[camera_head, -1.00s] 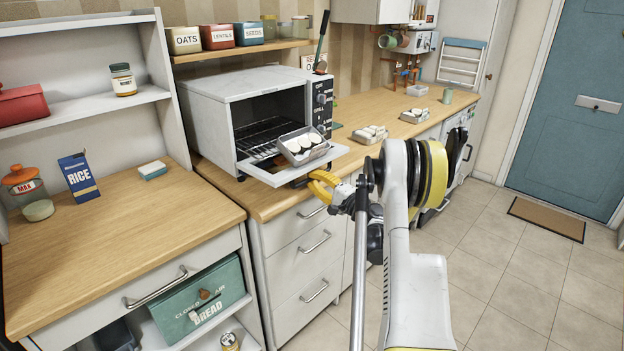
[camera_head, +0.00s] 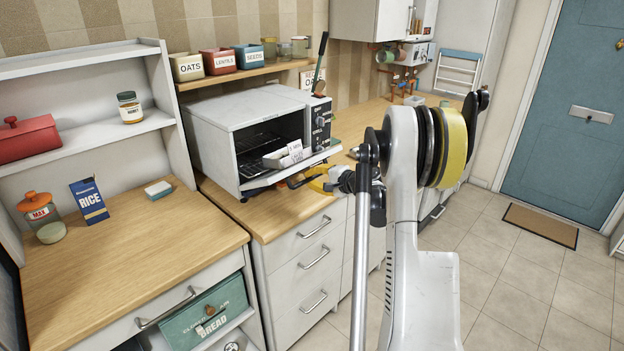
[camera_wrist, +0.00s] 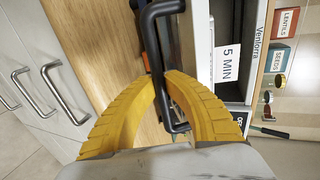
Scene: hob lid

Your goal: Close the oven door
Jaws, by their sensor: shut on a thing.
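The white countertop oven (camera_head: 225,110) has its front open, with a dark cavity and wire rack showing. Its door (camera_head: 318,156) is hinged low and sticks out to the front, tilted; the exact angle is hard to tell. My gripper (camera_head: 312,180) is at the door's front edge. In the wrist view my yellow fingers (camera_wrist: 166,88) are closed around the black bar handle (camera_wrist: 160,50). A white label reading "5 MIN" (camera_wrist: 228,66) shows beyond the handle in the wrist view.
White drawers (camera_head: 305,260) with bar handles stand below the oven. A rice box (camera_head: 88,200) stands on the left counter. The floor in front is clear.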

